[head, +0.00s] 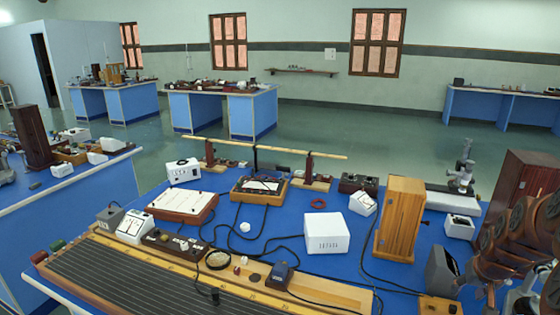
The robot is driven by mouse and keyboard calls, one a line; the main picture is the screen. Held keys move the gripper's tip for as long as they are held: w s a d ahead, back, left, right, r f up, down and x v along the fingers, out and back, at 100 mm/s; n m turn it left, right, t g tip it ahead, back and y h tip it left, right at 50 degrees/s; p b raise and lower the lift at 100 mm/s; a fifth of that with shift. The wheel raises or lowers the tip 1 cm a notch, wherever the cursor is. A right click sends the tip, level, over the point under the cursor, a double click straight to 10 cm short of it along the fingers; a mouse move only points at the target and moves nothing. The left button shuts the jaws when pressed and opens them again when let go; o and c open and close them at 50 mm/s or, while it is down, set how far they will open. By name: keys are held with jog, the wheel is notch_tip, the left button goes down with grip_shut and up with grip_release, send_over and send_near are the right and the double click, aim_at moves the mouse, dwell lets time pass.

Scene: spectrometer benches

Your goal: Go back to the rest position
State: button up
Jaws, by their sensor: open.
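The task names no object. My gripper does not show in the head view, so its position and what is near it cannot be seen. The view looks over a blue bench (300,262) crowded with apparatus. A long wooden board with dark parallel wires (130,275) runs along its near side. A white box (326,233) and an upright wooden box (400,218) stand right of the middle.
Brown round-shaped apparatus (505,245) and a dark reddish cabinet (522,180) crowd the right side. Black cables lie across the bench. Another blue bench (85,205) stands at left. Green floor (330,135) is open beyond, before the far benches.

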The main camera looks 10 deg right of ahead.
jog(key=s+a+r+n+g+y, duration=0.1)
jog(key=s+a+r+n, duration=0.15)
jog(key=a, duration=0.95)
jog(key=s+a+r+n+g+y, duration=0.1)
jog(key=s+a, duration=0.2)
jog(key=a, duration=0.8)
jog(key=s+a+r+n+g, duration=0.1)
jog(key=s+a, duration=0.5)
jog(key=s, duration=0.3)
jog(key=s+a+n+g, duration=0.1)
jog(key=s+a+g, duration=0.1)
jog(key=s+a, duration=0.5)
jog(key=shift+s+r+g, duration=0.3)
jog(key=shift+s+r, duration=0.05)
jog(key=shift+s, duration=0.5)
